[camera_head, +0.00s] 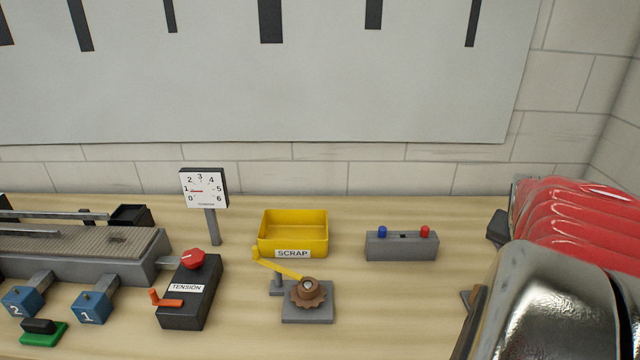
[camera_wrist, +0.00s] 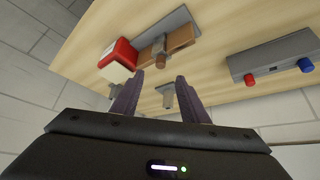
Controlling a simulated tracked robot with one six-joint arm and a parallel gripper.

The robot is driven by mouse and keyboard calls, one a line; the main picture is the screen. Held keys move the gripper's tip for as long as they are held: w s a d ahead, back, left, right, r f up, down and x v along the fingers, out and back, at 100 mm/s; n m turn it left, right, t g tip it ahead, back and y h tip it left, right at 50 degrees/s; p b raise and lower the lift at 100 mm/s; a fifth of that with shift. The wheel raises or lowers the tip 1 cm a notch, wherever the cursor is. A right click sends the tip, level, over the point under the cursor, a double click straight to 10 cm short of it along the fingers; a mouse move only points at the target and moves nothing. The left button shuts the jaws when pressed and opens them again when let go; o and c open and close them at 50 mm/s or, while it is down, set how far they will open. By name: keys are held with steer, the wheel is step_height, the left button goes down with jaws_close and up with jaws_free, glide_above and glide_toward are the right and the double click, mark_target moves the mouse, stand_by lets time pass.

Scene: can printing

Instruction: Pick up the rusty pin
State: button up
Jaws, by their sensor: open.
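In the wrist view a brown upright piece (camera_wrist: 160,52), which looks like the rusty pin, stands at a brown block (camera_wrist: 181,38) on a grey plate. It lies just beyond my gripper (camera_wrist: 158,82), whose two dark purple fingers are apart, with nothing clearly held between them. A short pale grey peg (camera_wrist: 168,97) shows in the gap between the fingers; I cannot tell whether they touch it. In the head view my red and metallic arm covers the right side, and I cannot make out the pin or my fingertips there.
A red and white block (camera_wrist: 118,60) is close beside the left finger. A grey box (camera_head: 401,246) with blue and red buttons stands near the back. A yellow SCRAP tray (camera_head: 322,236), a toothed brown wheel (camera_head: 309,292) and a black TENSION box (camera_head: 190,295) stand further left.

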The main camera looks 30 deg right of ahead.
steer(key=shift+x, duration=2.45)
steer(key=shift+x, duration=2.6)
steer(key=shift+w+d+r, duration=0.1)
steer(key=shift+c, duration=0.2)
jaws_close()
